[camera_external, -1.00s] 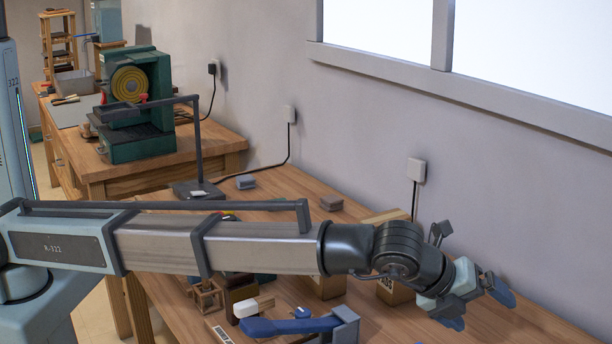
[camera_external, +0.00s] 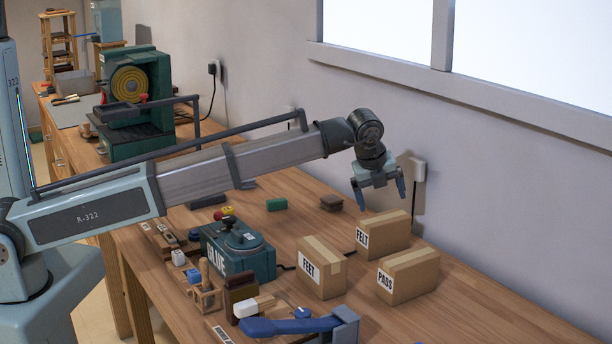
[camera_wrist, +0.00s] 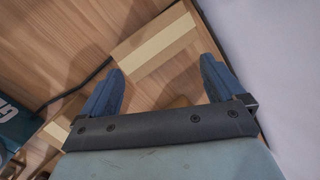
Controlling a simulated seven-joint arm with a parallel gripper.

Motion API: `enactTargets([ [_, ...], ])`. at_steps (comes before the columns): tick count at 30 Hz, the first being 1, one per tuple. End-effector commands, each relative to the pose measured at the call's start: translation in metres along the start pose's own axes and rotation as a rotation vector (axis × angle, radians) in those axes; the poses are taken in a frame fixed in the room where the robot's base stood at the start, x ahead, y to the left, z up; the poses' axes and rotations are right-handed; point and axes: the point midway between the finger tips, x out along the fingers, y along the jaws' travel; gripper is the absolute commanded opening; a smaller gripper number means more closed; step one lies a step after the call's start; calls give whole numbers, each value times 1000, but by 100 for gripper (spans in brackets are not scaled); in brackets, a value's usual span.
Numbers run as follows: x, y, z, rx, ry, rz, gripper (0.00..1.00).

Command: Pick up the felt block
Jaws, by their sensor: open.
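My gripper (camera_external: 380,202) is open and empty, pointing down in the air above the box labelled FELT (camera_external: 390,229). In the wrist view my gripper (camera_wrist: 161,74) has both blue fingers apart, with a taped cardboard box (camera_wrist: 155,46) beyond and below them. A small green block (camera_external: 277,204) and a small brown block (camera_external: 331,203) lie on the bench to the left of my gripper; a small grey-blue block (camera_external: 248,185) is partly hidden behind my arm. I cannot tell for sure which is the felt block.
Boxes labelled FEET (camera_external: 322,268) and PADS (camera_external: 409,276) stand in front of the FELT box. A green GLUE machine (camera_external: 240,249) stands to their left. A blue-handled tool (camera_external: 290,326) lies at the front. The wall is close behind; the right bench end is clear.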

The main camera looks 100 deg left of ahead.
Motion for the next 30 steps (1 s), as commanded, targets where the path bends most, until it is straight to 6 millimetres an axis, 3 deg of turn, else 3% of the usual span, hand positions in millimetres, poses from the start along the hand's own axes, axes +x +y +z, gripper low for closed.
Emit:
enactTargets([
  [1, 4, 11, 26, -20, 6, 25, 96],
  [6, 13, 49, 95, -66, 37, 105, 96],
  [18, 16, 156, 239, -174, 146, 255, 96],
  [24, 12, 205, 288, -214, 203, 302, 96],
  [30, 8, 230, 310, -232, 234, 322, 96],
])
